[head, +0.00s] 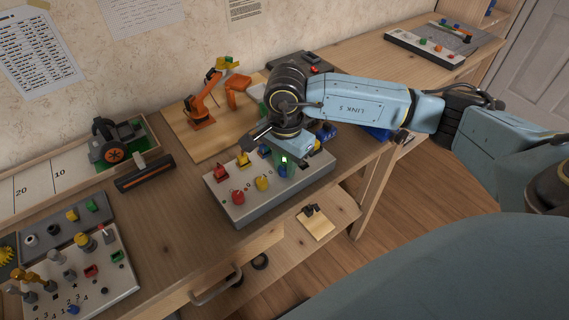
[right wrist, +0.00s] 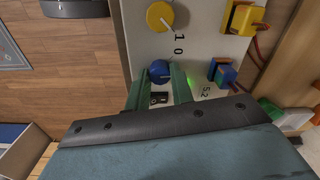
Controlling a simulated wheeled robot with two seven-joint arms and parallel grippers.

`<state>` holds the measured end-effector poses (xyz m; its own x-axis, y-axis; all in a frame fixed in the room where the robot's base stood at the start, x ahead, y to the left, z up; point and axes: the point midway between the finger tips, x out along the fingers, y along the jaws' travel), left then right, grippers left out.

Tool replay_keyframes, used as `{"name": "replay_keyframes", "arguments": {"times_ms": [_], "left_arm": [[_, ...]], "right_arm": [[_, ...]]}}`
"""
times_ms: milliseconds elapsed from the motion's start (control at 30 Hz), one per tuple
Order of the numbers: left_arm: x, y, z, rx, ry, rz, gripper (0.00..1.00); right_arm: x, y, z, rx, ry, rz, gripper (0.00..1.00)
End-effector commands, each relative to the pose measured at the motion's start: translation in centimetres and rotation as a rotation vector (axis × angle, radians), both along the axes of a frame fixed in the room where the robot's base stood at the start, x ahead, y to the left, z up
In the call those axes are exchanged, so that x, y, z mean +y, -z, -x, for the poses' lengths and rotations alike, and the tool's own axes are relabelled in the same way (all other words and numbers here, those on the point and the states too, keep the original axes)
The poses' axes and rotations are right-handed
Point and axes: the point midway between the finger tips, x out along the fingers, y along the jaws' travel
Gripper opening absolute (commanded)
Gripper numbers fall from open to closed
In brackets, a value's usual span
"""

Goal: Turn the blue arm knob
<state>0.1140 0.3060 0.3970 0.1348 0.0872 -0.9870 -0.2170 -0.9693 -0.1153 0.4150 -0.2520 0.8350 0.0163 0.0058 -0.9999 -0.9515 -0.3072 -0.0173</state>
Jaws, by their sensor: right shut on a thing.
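The blue knob (right wrist: 160,72) sits on the light control panel (right wrist: 148,45) in the right wrist view. My right gripper (right wrist: 160,80) has its two green fingers on either side of this knob and is shut on it. In the head view, my right gripper (head: 284,168) reaches down onto the panel (head: 250,208), and the blue knob (head: 283,172) shows at its fingertips. A yellow knob (head: 262,184) and a red knob (head: 238,197) stand in the same row to the left. A small orange robot arm (head: 202,108) stands on a wooden board behind the panel. My left gripper is not in view.
A second panel with pegs and knobs (head: 75,275) lies at the lower left. A black and orange device (head: 112,143) stands on the bench. Another panel (head: 425,45) lies far right.

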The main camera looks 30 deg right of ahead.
Motion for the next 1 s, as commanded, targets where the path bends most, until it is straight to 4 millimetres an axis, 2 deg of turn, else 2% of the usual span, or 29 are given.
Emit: {"name": "replay_keyframes", "arguments": {"times_ms": [400, 600, 1000], "left_arm": [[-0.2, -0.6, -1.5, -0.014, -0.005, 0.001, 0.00], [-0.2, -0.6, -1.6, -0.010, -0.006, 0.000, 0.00], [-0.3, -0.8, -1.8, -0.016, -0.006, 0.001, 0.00]], "right_arm": [[0.0, -0.1, 0.0, -0.004, 0.396, -0.001, 0.00], [0.0, -0.1, 0.0, -0.003, 0.573, 0.000, 0.00], [0.0, -0.1, 0.0, -0.003, 0.815, 0.001, 0.00]]}}
